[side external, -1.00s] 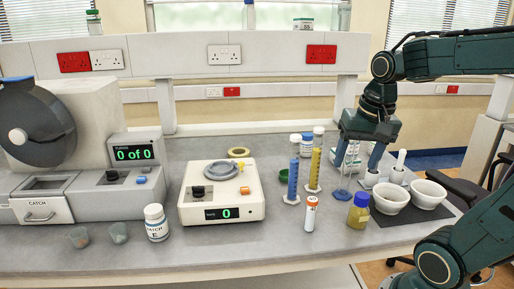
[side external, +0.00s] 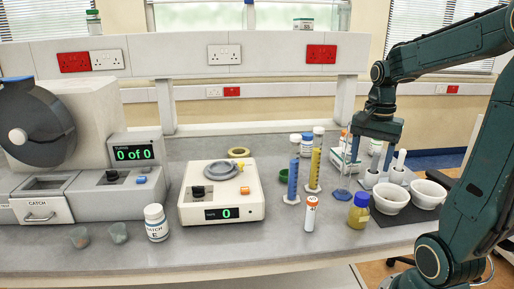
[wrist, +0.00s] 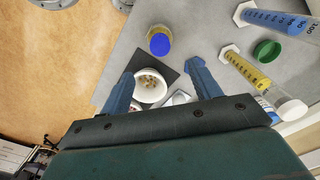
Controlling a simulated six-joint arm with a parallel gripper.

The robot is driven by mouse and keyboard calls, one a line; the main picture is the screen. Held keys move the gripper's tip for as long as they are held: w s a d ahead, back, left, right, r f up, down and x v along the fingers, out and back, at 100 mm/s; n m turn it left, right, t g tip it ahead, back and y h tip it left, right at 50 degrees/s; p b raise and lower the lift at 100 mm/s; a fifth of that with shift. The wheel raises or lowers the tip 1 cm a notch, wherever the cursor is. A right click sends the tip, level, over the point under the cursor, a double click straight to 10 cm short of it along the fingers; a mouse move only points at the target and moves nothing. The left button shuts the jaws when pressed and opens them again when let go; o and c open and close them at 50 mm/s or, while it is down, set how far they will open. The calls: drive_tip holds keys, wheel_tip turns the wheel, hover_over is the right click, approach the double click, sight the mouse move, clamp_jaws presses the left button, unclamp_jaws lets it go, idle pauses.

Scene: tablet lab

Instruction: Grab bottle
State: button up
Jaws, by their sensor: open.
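A bottle with amber contents and a blue cap (side external: 359,211) stands upright on the bench, left of the bowls; its cap also shows in the wrist view (wrist: 160,44). A white bottle with a printed batch label (side external: 156,223) stands at the front left of the bench. An orange-capped white tube (side external: 310,214) stands left of the amber bottle. My gripper (side external: 371,164) is open and empty above the bench, fingers pointing down, behind the amber bottle in the side view. In the wrist view my fingers (wrist: 161,68) are spread, with the blue cap just beyond their tips.
Two white bowls (side external: 390,197) sit on a dark mat right of the amber bottle. Blue (side external: 293,181) and yellow (side external: 315,170) cylinders, with white-capped bottles behind, stand to the left. A balance (side external: 222,192) and a counting machine (side external: 70,150) fill the left side. Bench front is mostly clear.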

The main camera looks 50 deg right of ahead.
sight(362, 195)
drive_tip(key=shift+f, duration=3.45)
drive_tip(key=shift+f, duration=0.1)
drive_tip(key=shift+a+f, duration=0.1)
drive_tip(key=shift+f, duration=2.4)
drive_tip(key=c, duration=1.2)
